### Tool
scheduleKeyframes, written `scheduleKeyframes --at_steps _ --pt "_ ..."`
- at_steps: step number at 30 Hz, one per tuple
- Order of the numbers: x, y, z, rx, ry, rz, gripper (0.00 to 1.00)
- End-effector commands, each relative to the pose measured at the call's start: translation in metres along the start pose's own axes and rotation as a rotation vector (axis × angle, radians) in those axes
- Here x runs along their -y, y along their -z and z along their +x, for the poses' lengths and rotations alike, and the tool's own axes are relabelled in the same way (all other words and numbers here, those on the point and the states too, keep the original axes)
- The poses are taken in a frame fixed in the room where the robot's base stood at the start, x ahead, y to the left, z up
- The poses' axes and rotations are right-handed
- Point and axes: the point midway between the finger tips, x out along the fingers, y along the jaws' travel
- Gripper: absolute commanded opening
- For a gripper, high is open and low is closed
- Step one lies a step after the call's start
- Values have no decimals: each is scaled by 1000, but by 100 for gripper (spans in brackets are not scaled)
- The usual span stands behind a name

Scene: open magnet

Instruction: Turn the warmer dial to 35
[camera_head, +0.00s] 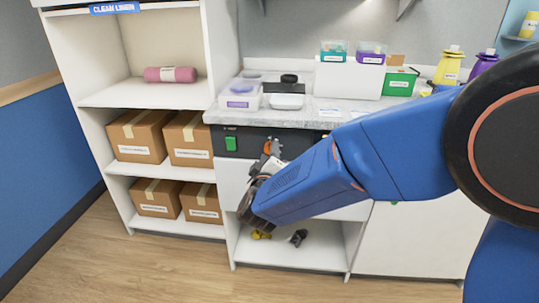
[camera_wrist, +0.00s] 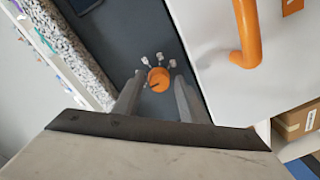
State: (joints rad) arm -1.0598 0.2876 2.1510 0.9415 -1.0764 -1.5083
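The warmer dial (camera_wrist: 159,79) is a round orange knob on a dark panel (camera_wrist: 130,38) in the wrist view. A dark pointer line on it runs toward the lower left in that picture. Small pale labels sit around one side of it, too small to read. My gripper (camera_wrist: 158,88) is open, with one finger on each side of the dial. I cannot tell whether either finger touches it. In the head view my gripper (camera_head: 258,180) is in front of the cabinet, just below the black panel (camera_head: 252,144), and partly hidden by my arm.
A green switch (camera_head: 231,143) is on the panel's left. An orange handle (camera_wrist: 247,35) on a white front stands out beside the dial. The speckled counter (camera_head: 262,117) above bears tubs and bottles. Shelves with cardboard boxes (camera_head: 140,135) stand left. The floor in front is clear.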

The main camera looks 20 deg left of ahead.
Motion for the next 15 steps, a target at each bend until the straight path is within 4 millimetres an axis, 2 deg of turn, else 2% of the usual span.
scheduleKeyframes --at_steps 10,15 --pt "0 0 -1 0 -1 1 43" --pt "0 1 -16 -1 1 2 43"
